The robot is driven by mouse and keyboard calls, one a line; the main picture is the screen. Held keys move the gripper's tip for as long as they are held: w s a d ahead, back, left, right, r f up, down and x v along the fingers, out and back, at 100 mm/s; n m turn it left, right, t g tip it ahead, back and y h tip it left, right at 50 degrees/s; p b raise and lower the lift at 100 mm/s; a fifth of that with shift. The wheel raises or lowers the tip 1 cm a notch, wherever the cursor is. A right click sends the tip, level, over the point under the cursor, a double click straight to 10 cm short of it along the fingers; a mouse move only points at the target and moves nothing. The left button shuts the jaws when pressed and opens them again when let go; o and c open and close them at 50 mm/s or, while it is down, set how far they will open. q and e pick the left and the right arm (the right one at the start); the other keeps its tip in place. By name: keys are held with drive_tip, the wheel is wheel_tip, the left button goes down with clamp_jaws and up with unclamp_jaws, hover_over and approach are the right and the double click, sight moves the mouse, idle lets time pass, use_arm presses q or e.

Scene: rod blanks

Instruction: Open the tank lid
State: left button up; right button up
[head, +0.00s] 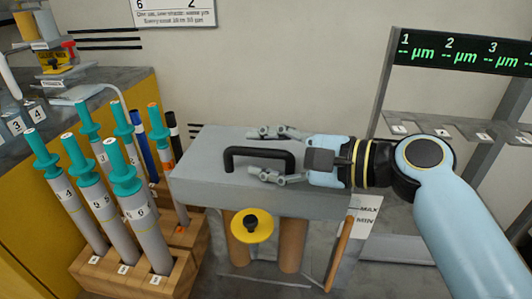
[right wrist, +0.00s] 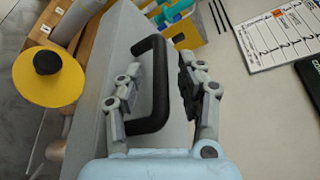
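The tank lid (head: 210,180) is a grey slab lying flat on the tank, with a black bar handle (head: 258,152) on top. The lid looks closed. My right gripper (head: 262,153) reaches in from the right with its fingers apart, one on the far side and one on the near side of the handle. In the right wrist view the handle (right wrist: 152,88) lies between the open fingers, and neither is clearly closed on it. Below the lid, the tank (head: 265,262) shows brown rods and a yellow disc with a black knob (head: 251,224). My left gripper is not in view.
A wooden rack (head: 180,265) with several grey, teal-capped rods stands at the left, close to the tank. A shelf with numbered spots (head: 450,130) and a green-lettered display (head: 460,55) stand at the right.

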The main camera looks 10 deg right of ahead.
clamp_jaws()
idle(0.4)
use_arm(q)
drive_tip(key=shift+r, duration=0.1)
